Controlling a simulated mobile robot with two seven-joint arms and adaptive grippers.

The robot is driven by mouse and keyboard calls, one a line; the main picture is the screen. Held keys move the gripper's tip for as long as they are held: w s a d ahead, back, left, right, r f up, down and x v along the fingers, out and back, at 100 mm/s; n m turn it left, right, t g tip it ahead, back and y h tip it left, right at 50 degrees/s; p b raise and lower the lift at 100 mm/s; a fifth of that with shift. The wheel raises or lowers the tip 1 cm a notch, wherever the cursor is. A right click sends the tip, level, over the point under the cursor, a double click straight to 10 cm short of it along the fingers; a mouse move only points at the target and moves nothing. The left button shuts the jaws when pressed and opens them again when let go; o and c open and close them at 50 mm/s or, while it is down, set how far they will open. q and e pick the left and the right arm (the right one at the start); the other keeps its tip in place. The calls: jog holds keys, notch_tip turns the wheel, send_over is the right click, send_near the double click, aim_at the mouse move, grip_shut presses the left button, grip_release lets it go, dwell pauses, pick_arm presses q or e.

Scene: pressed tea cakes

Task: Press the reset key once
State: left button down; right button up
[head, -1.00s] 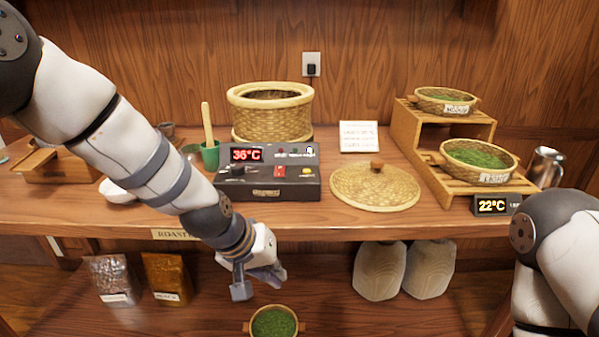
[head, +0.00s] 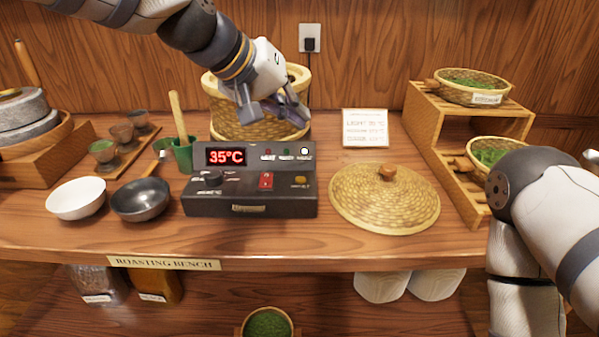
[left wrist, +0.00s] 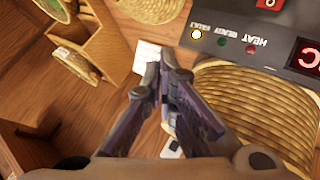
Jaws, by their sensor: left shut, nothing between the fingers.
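The black control box (head: 250,208) stands on the bench with a red display (head: 226,157) reading 35°C. On its sloped top are a dark knob (head: 213,179), a red switch (head: 266,181) and a yellow key (head: 300,181), likely the reset key; its label is too small to read. The rightmost lamp (head: 304,152) glows white, marked FAULT in the left wrist view (left wrist: 196,34). My left gripper (head: 274,112) is shut and empty, above and behind the box, in front of the basket; its fingertips show in the left wrist view (left wrist: 163,72). My right gripper is out of frame.
A woven basket (head: 222,105) stands behind the box. A woven lid (head: 365,205) lies to its right, bowls (head: 76,203) and a green cup (head: 184,155) to its left. A tiered wooden stand (head: 445,140) is at the right. Bare bench lies in front.

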pick_arm(q)
jog(key=b, duration=0.2)
send_over(297, 177)
notch_tip(297, 177, down, 8)
jog(key=shift+r, duration=0.1)
jog(key=shift+f, duration=0.5)
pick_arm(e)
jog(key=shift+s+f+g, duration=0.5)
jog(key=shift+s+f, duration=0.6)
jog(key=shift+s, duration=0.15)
pick_arm(q)
jog(key=shift+f, duration=0.1)
jog(key=shift+f, duration=0.35)
jog(key=shift+f, duration=0.4)
dwell(0.5)
jog(key=shift+r+p, duration=0.5)
jog(key=shift+r, duration=0.35)
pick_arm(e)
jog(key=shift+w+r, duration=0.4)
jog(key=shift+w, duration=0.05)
